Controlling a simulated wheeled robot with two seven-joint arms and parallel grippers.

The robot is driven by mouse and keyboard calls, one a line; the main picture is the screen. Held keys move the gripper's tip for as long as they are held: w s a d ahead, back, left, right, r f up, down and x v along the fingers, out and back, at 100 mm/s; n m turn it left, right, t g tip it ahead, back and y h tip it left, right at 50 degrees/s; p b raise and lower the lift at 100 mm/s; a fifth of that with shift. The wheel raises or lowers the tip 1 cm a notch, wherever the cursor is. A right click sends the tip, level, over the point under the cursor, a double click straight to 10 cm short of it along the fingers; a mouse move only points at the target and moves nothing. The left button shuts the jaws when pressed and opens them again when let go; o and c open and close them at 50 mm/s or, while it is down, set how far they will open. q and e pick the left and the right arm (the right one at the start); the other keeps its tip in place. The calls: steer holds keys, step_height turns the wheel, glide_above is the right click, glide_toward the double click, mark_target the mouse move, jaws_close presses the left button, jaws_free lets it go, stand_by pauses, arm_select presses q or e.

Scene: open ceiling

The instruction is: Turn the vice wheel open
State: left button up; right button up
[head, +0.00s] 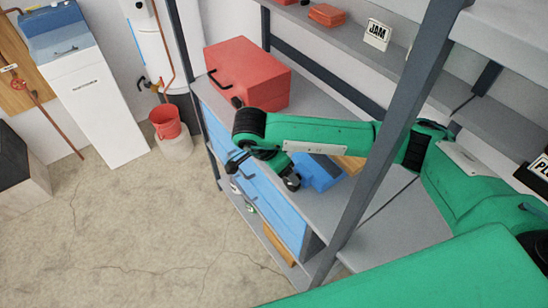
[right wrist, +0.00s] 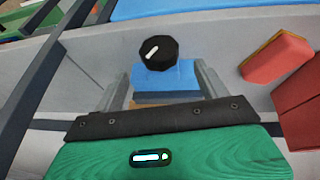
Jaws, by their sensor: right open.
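The blue vice (head: 320,174) stands on the grey shelf, partly hidden behind my right arm. Its black round wheel (head: 292,181) faces the shelf's front edge, close to my right gripper. In the right wrist view the wheel (right wrist: 172,50) shows as a black knob with a pale mark, in front of the blue vice body (right wrist: 165,78). My right gripper (right wrist: 160,72) is open, its two grey fingers apart on either side of the vice in the picture. Nothing is held between them. Whether a finger touches the wheel cannot be told. My left gripper is not in view.
A red toolbox (head: 247,72) stands on the same shelf, left of my gripper. Blue drawers (head: 268,200) lie below. A dark upright post (head: 385,150) crosses near my right arm. Upper shelves hold a JAM sign (head: 377,34).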

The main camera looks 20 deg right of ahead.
steer(key=v, duration=0.6)
steer(key=shift+r, duration=0.1)
